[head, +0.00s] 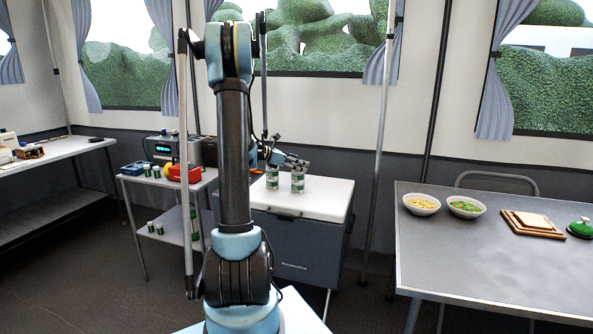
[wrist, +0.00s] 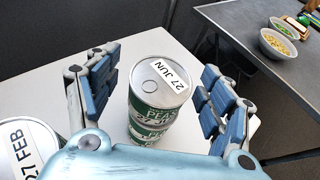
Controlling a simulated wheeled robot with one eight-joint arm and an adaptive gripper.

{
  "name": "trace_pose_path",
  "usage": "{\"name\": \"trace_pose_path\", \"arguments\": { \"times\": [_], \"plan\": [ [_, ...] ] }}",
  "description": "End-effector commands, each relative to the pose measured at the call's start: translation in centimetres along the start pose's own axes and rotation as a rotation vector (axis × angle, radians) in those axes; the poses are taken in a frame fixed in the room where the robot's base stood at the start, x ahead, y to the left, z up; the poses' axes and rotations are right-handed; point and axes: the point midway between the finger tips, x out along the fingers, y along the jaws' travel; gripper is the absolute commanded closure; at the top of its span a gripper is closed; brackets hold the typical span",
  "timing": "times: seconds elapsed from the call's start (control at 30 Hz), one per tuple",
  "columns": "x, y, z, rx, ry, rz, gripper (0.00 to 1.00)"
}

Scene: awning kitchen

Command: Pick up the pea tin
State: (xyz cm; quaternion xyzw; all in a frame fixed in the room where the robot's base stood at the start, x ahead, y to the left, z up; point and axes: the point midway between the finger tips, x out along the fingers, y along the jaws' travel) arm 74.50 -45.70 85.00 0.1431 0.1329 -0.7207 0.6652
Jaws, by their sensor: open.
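The pea tin (wrist: 158,84), silver-lidded with a green "PEAS" label and a "27 JUN" sticker, stands upright between my fingers in the wrist view. My gripper (wrist: 160,68) is open, with blue-padded fingers on the tin's left and right; gaps show on both sides.
A second tin (wrist: 30,150) marked "27 FEB" stands close by at the lower left of the wrist view. The white chest top (head: 325,192) is clear to the right. A grey table (head: 480,250) holds two bowls, boards and a green bell. A side cart (head: 135,183) stands left.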

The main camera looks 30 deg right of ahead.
Motion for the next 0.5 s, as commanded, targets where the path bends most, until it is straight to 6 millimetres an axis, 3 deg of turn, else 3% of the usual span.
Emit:
{"name": "trace_pose_path", "arguments": {
  "times": [0.23, 0.47, 0.5],
  "plan": [
    [0.38, -0.04, -0.01, 0.000, 0.000, 0.000, 0.26],
    [0.35, -0.03, 0.00, 0.000, 0.000, 0.000, 0.76],
    [0.35, -0.03, 0.00, 0.000, 0.000, 0.000, 0.78]
  ]
}}
